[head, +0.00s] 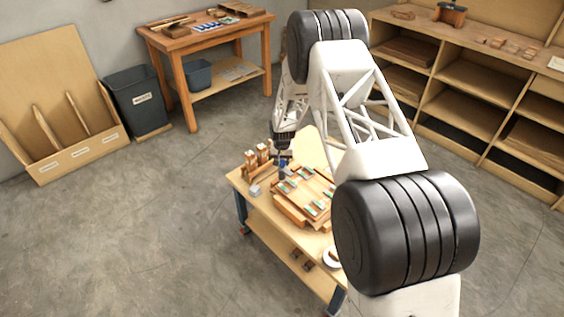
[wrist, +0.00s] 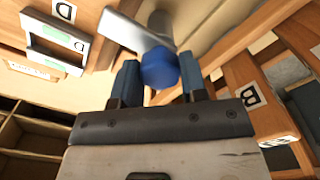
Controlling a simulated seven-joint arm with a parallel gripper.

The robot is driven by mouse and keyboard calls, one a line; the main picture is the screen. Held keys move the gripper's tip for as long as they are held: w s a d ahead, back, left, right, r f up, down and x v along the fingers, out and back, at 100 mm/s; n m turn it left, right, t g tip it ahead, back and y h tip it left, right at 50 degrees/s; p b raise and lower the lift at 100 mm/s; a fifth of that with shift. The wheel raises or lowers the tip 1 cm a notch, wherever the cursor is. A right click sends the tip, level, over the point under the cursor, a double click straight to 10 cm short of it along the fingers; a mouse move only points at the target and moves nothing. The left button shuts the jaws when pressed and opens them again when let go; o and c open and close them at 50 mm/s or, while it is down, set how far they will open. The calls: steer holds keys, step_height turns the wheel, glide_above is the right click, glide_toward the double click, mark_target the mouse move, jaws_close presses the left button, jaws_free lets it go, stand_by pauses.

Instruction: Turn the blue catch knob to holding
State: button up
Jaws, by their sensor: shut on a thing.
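The blue catch knob (wrist: 159,68) shows in the wrist view as a rounded, faceted blue piece. It sits beside a grey metal bar (wrist: 135,30). My gripper (wrist: 160,80) has its two blue-grey fingers on either side of the knob, closed on it. In the head view my gripper (head: 283,160) is small, at the back left part of the workbench (head: 245,190), with a bit of blue at its tip. The knob's marking for holding cannot be made out.
A wooden fixture with several pale green-edged plates (head: 305,190) lies right of my gripper in the head view. Wooden clamp blocks (head: 257,158) stand close on its left. The wrist view shows a "B" label (wrist: 250,97) and a "D" plate (wrist: 58,36) nearby.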

mark_target(282, 161)
stand_by(0.4)
steer(key=o, duration=0.9)
steer(key=shift+r, duration=0.15)
steer(key=shift+r, duration=3.75)
steer(key=shift+r, duration=0.1)
